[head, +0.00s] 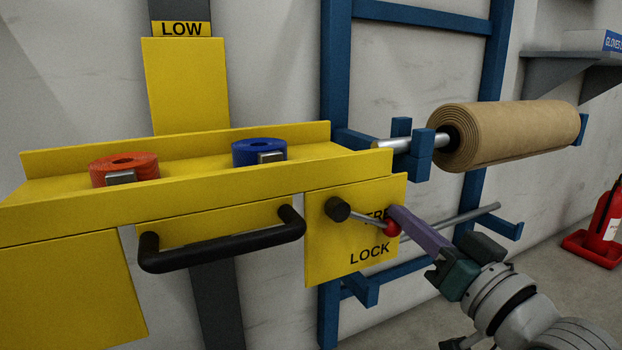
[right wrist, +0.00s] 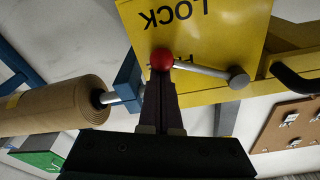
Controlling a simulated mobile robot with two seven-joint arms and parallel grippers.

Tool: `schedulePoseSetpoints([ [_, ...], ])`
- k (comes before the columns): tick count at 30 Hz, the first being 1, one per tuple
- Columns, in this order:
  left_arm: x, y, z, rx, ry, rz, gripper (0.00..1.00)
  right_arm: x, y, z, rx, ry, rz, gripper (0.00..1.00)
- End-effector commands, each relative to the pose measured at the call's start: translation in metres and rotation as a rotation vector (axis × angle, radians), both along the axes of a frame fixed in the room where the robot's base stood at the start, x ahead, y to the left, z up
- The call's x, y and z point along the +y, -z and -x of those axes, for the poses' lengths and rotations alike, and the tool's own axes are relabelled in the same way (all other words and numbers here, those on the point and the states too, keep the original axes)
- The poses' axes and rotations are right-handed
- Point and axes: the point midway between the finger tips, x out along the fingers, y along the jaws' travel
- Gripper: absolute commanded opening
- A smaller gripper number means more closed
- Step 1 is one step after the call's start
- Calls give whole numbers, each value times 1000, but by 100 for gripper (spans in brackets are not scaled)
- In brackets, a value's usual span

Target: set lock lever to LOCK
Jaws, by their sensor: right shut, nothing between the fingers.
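The lock lever is a grey rod (head: 363,217) with a dark round pivot (head: 338,208) and a red ball knob (head: 391,229). It is on a yellow plate (head: 325,262) marked LOCK below and a partly hidden word, apparently FREE, above. The rod points right and slightly down, between the two words. My right gripper (head: 400,215) is shut and empty, its purple fingers reaching in from the right. Its tips are at the knob; contact is not clear. In the right wrist view the red knob (right wrist: 162,60) sits just past the fingertips (right wrist: 160,82). My left gripper is not in view.
A black handle (head: 220,248) juts out left of the plate. A yellow tray (head: 210,187) above holds orange (head: 124,168) and blue (head: 258,151) rolls. A blue rack (head: 336,80) with a brown roll (head: 520,130) stands behind, right. A red extinguisher (head: 605,225) is far right.

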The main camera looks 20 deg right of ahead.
Motion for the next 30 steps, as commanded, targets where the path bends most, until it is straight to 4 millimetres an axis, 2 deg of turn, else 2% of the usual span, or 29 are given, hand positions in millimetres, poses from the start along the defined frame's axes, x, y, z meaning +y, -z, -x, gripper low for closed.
schedulePoseSetpoints([
  [15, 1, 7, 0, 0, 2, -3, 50, 25, 42, 2, 39, -1, -491, 0],
  [30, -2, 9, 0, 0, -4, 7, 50, 52, 61, 4, 64, 0, -833, 0],
])
